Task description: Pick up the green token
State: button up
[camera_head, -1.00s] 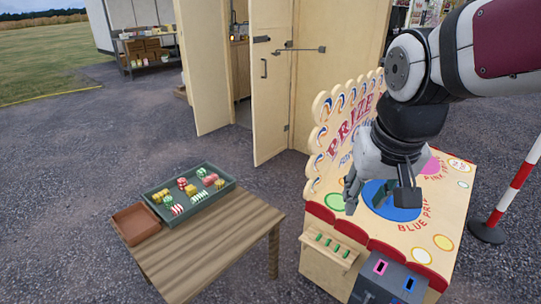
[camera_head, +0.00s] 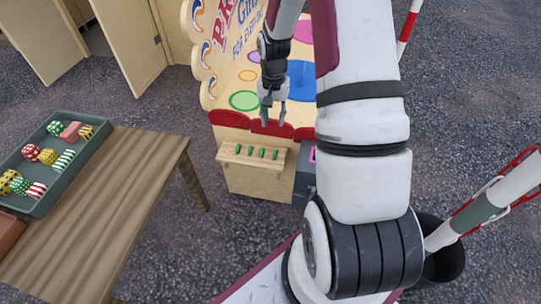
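Several green tokens (camera_head: 250,151) stand in a row on a small light wooden ledge (camera_head: 231,158) at the front of the prize stall. My gripper (camera_head: 273,116) hangs above and slightly right of the tokens, in front of the stall's red scalloped edge. Its fingers point down and look parted, with nothing seen between them. It is apart from the tokens.
The prize stall board (camera_head: 222,94) rises behind the ledge, with coloured circles. A dark box (camera_head: 304,180) is right of the ledge, partly hidden by my arm. A wooden table (camera_head: 130,190) with a green tray (camera_head: 88,150) of sweets stands left. Gravel lies between.

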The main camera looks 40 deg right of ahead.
jog(key=b, duration=0.2)
send_over(275, 155)
jog(key=w+d, duration=0.1)
jog(key=w, duration=0.1)
notch_tip(275, 155, down, 9)
jog(key=shift+w+d+f, duration=0.1)
jog(key=shift+w, duration=0.05)
jog(key=f, duration=0.1)
jog(key=f+b, duration=0.1)
jog(key=f, duration=0.1)
jog(key=f+b, duration=0.1)
jog(key=f, duration=0.1)
jog(key=shift+s+d+f, duration=0.1)
jog(key=shift+s, duration=0.25)
grip_shut()
